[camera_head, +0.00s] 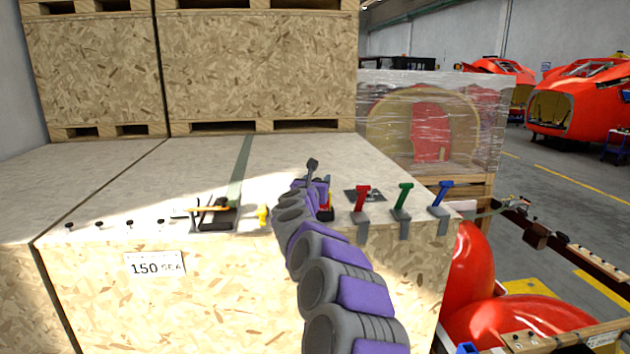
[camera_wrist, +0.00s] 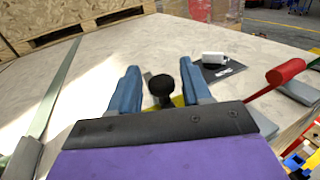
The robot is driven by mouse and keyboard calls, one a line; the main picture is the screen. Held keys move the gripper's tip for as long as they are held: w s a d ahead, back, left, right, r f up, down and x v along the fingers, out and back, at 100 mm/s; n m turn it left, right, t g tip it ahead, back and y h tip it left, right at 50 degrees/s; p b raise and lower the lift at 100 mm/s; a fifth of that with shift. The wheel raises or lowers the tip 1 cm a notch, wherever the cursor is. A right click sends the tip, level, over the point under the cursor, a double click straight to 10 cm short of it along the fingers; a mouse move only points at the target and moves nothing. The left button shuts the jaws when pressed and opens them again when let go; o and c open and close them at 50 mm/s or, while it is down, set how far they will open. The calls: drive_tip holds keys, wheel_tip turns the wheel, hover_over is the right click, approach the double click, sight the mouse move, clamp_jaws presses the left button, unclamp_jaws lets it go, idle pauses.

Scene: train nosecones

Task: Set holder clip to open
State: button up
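A dark knob-topped lever (camera_head: 312,166) stands up beside my gripper, on the wooden crate top. It may be the holder clip's handle, but I cannot tell for sure. In the wrist view its round black knob (camera_wrist: 162,86) shows between my two blue fingers, with a yellow part (camera_wrist: 179,101) below it. My gripper (camera_wrist: 160,80) is open, with a small visible gap on each side of the knob. In the head view my gripper (camera_head: 319,186) is partly hidden by my own arm. The lower part of the lever is hidden.
Red (camera_head: 361,196), green (camera_head: 402,200) and blue (camera_head: 442,193) handled clamps line the crate's front edge to the right. A dark plate (camera_wrist: 233,68) with a white block (camera_wrist: 213,58) lies nearby. A strap tensioner (camera_head: 219,214) sits left. Large crates stand behind.

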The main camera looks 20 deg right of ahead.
drive_tip(key=shift+d, duration=0.5)
drive_tip(key=shift+s+d, duration=0.1)
drive_tip(key=shift+c, duration=0.8)
drive_tip(key=shift+a, duration=0.85)
drive_tip(key=c, duration=0.5)
drive_tip(key=shift+c, duration=0.5)
drive_tip(key=shift+s+d+r, duration=0.1)
drive_tip(key=shift+d, duration=0.1)
clamp_jaws()
